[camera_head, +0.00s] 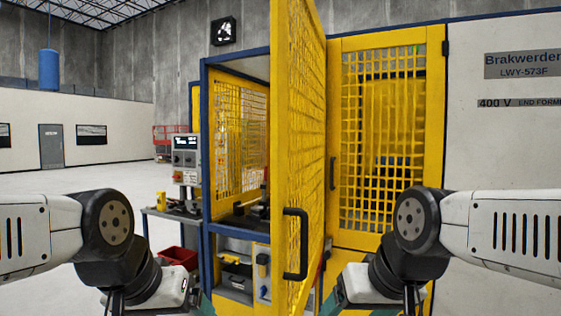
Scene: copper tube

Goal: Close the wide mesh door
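A yellow mesh door (313,120) stands open, swung out toward me and seen nearly edge-on in the middle of the view. Its far edge meets the cell front beside a second yellow mesh door (383,130). A black handle (295,245) sits on its near edge. The cell opening is to the left of the open door. The second door, to the right, looks shut and has its own dark handle (333,173). My two arms come in low from both sides and bend down past the bottom edge. My grippers' fingertips are out of view. Neither arm visibly touches the door.
A blue-framed cell with a workbench (240,222) lies behind the open door. A control box (186,160) and a red bin (178,257) are at its left. A white cabinet wall (500,150) is at the right. The floor (80,182) at left is clear.

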